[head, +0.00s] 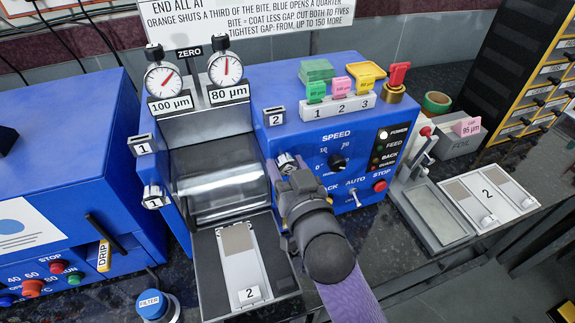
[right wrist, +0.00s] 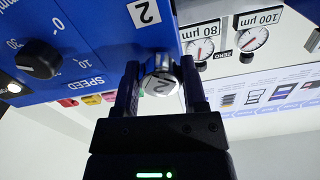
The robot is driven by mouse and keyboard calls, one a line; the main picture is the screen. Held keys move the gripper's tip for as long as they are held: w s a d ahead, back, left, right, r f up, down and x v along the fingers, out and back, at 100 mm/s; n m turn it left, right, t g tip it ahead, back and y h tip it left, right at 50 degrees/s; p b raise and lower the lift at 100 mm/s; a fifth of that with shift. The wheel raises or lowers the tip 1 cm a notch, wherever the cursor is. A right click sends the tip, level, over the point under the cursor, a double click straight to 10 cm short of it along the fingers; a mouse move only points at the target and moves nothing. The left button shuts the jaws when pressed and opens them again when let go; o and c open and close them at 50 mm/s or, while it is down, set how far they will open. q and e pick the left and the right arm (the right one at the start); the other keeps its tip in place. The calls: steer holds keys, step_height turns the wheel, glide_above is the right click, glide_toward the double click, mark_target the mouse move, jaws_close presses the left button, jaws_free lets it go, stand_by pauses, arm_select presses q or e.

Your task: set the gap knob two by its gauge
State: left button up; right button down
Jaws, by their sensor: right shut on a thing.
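Gap knob two (head: 287,160) is a small silver knob on the blue coating machine, right of the rollers. My right gripper (head: 284,172) is shut on this knob, one finger on each side in the wrist view. The right dial gauge (head: 225,68), above an "80 µm" label, has its red needle pointing about straight up. The left dial gauge (head: 163,78), above a "100 µm" label, has its needle pointing up and right. My left gripper is not in view.
Knob one (head: 153,197) is at the machine's left side. The speed dial (head: 337,161) and switches are close right of my gripper. A tray (head: 222,285) with a plate lies below the rollers. A sign (head: 250,15) stands behind the gauges.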

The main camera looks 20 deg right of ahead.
steer(key=shift+r+n+p, duration=0.15)
steer(key=shift+n+p, duration=0.6)
steer(key=shift+n, duration=0.15)
steer(key=shift+n+p, duration=0.5)
steer(key=shift+n, duration=0.3)
steer(key=shift+n+p, duration=0.45)
steer(key=shift+n, duration=0.65)
steer(key=shift+n+p, duration=0.35)
steer(key=shift+n, duration=0.65)
steer(key=shift+c, duration=0.7)
jaws_free()
